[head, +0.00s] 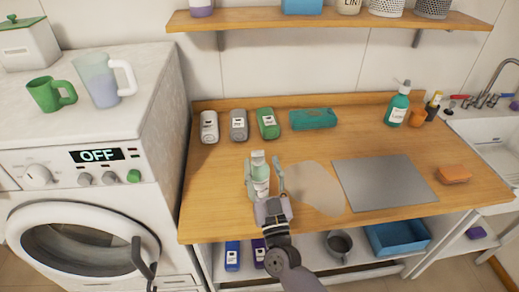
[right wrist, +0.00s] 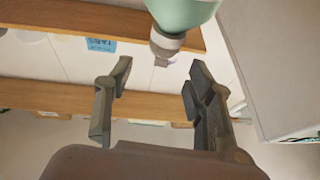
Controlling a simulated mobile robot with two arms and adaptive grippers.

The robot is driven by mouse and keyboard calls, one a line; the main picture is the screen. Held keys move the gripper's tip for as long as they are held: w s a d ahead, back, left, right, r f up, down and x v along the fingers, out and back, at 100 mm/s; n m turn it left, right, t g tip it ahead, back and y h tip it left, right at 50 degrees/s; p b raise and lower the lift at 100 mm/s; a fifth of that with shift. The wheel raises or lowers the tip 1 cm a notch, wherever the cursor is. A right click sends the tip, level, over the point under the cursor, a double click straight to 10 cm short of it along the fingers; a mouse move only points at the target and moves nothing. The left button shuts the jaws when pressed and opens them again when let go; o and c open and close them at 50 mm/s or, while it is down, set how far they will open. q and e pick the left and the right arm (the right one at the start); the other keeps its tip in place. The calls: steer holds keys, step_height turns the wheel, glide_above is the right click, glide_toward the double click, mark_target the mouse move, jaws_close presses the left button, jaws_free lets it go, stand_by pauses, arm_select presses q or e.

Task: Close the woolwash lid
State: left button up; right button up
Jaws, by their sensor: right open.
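The pale green bottle (head: 261,184), which I take to be the woolwash, stands upright near the front edge of the wooden counter, with a greyish-green lid part (head: 257,156) at its top. My right gripper (head: 266,181) is open, with a finger on either side of the bottle; I cannot tell whether they touch it. In the right wrist view, which is upside down, the open fingers (right wrist: 156,85) have empty space between them. The bottle (right wrist: 184,12) and its grey neck or cap (right wrist: 166,42) hang in at the top, beyond the fingertips. A dark hooked shape at lower left may be my left gripper (head: 143,256).
Two grey bottles (head: 239,126) and a green one (head: 268,124) stand behind, with a teal pack (head: 313,119). A grey mat (head: 383,182) and an orange block (head: 454,175) lie right. A washing machine (head: 97,180) is left. A shelf (head: 320,19) hangs above.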

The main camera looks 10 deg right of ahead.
mark_target(259, 154)
steer(key=x, duration=0.4)
steer(key=shift+p, duration=0.3)
steer(key=shift+c, duration=0.4)
jaws_close()
